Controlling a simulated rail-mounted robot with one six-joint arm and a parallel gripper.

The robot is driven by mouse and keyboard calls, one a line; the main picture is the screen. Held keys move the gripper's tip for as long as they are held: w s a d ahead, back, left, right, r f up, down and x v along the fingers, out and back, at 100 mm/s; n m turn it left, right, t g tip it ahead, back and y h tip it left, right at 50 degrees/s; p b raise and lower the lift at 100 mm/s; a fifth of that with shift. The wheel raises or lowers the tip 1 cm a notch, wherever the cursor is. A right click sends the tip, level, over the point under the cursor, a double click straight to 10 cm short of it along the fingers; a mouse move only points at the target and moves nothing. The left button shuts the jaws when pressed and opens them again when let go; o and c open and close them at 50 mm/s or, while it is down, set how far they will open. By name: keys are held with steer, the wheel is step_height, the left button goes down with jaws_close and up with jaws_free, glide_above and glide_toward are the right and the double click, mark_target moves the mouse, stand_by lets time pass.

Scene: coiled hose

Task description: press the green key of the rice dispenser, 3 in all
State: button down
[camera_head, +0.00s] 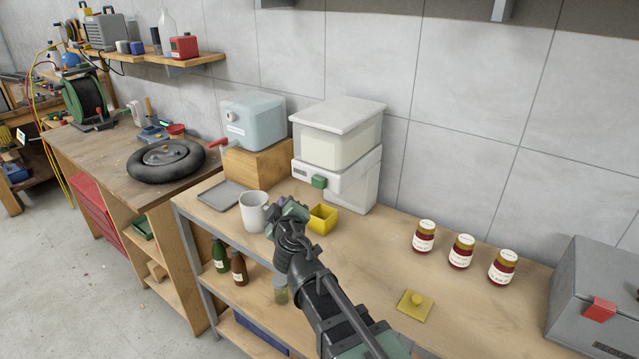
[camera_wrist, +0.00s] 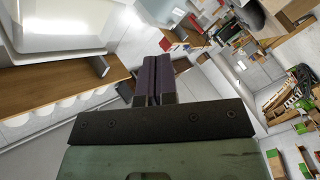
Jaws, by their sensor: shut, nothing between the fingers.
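The rice dispenser (camera_head: 338,150) is a white box with a pale clear hopper, standing on the bench against the wall in the head view. Its green key (camera_head: 319,182) sticks out at the front, low on the body. A yellow cup (camera_head: 322,219) stands on the bench below the key. My gripper (camera_head: 292,206) is shut and empty, in front of the dispenser, left of the yellow cup and below the key, apart from it. The wrist view shows the shut fingers (camera_wrist: 155,80). A large white surface fills its upper left; I cannot tell what it is. The key cannot be made out there.
A white mug (camera_head: 254,212) stands close left of my gripper. A blue tank (camera_head: 252,120) with a red tap sits on a wooden block behind. Three jars (camera_head: 462,251), a yellow lid (camera_head: 415,304) and a grey box (camera_head: 598,300) are to the right.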

mark_target(313, 185)
steer(key=w+d, duration=0.5)
steer(key=w, duration=0.2)
steer(key=shift+d, duration=0.2)
steer(key=shift+w, duration=0.1)
stand_by(1.9)
steer(key=shift+w+d, duration=0.25)
steer(key=shift+w, duration=0.05)
steer(key=shift+w+d, duration=0.45)
steer(key=shift+w, duration=0.2)
stand_by(1.1)
steer(key=shift+s+a, duration=0.7)
steer(key=shift+s, duration=0.3)
